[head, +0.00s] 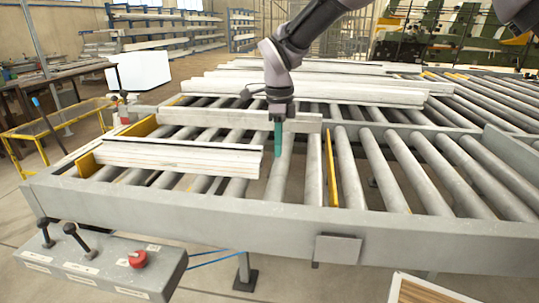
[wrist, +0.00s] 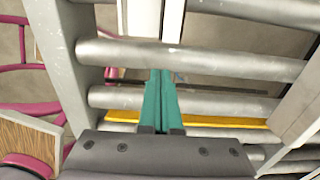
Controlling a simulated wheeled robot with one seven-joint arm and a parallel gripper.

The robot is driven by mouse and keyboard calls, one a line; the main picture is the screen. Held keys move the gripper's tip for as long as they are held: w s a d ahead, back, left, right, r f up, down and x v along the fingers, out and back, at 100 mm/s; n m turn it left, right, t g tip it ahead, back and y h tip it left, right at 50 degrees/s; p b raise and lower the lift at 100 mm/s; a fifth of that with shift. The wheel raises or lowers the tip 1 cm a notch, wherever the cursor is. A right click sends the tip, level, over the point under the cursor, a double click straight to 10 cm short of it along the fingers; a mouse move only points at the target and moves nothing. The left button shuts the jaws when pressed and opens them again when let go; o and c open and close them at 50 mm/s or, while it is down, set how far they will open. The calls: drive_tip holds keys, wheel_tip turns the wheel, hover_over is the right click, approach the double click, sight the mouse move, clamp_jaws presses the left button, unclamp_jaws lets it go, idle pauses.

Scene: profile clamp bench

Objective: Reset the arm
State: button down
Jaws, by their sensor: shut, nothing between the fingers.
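My gripper (head: 278,152) points down over the roller bench in the head view, with its teal fingers together and nothing between them. It hangs just right of the right end of a white profile (head: 180,158) lying across the rollers near the front. In the wrist view the closed fingers (wrist: 161,73) are over the rollers, and a white piece (wrist: 172,20) lies beyond their tips. How high the tips are above the rollers is hard to tell.
A longer pale bar (head: 240,119) lies behind the front profile, with more white profiles (head: 310,92) further back. A yellow strip (head: 330,170) stands between rollers to the right. A control box (head: 105,262) with two levers and a red button (head: 138,259) sits at front left.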

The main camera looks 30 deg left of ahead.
wheel_tip(320, 180, up, 7)
drive_tip(key=w+d+r+n+y, duration=0.1)
drive_tip(key=w+d+r, duration=0.35)
drive_tip(key=d, duration=0.55)
drive_tip(key=w+d+r+n+t+y, duration=0.1)
drive_tip(key=w+d+r, duration=0.4)
drive_tip(key=d, duration=0.4)
drive_tip(key=w+d+r+n+y, duration=0.1)
drive_tip(key=w+d+r, duration=0.2)
drive_tip(key=d+r, duration=0.55)
drive_tip(key=s+d+r+n+t, duration=0.1)
drive_tip(key=s+d+n+t, duration=0.25)
drive_tip(key=d, duration=1.65)
drive_tip(key=s+d+f+n+t+h, duration=0.1)
drive_tip(key=s+d+f+n+t, duration=0.1)
drive_tip(key=s+d, duration=0.8)
drive_tip(key=shift+s+d+f+n+t, duration=0.2)
drive_tip(key=shift+f+n+t, duration=0.15)
drive_tip(key=shift+f+n, duration=0.15)
